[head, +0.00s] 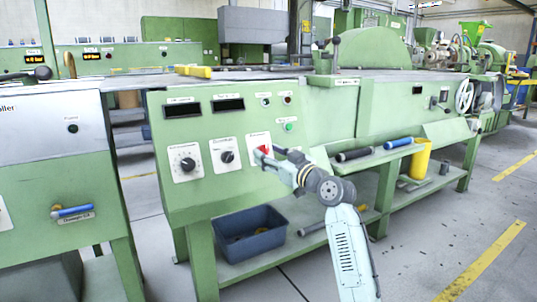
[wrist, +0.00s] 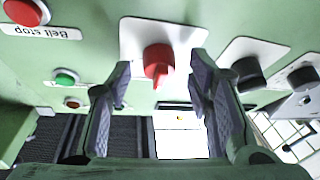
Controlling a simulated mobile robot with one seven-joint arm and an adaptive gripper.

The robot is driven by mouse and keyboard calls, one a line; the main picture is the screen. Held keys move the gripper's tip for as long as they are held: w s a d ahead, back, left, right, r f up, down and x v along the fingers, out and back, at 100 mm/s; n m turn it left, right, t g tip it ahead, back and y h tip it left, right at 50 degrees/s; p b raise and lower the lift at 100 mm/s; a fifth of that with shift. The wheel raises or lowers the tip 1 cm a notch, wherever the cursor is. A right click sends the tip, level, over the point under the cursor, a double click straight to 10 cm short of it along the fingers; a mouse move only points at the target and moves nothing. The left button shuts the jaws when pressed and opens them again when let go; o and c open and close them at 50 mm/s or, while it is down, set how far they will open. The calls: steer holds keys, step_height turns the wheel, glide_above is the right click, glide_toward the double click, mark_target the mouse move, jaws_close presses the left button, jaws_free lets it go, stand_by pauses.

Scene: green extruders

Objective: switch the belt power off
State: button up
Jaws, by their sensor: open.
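A red rotary knob (head: 265,149) sits on a white plate on the green control panel, partly hidden by my gripper (head: 269,155) in the head view. In the wrist view the picture is upside down, and the red knob (wrist: 158,60) shows just beyond and between the fingertips of my gripper (wrist: 160,82). The fingers are open, one on each side of it, and a gap shows on both sides. I see no contact. The label by the knob is not readable, so I cannot tell whether it is the belt power switch.
A red button (wrist: 26,11) labelled "Belt stop" and a green button (wrist: 66,77) are on the panel in the wrist view. Black knobs (head: 187,164) and (head: 227,156) sit left of the red knob. A shelf with rollers (head: 398,143) is to the right.

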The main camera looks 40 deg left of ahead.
steer(key=v, duration=1.1)
steer(key=shift+d, duration=0.1)
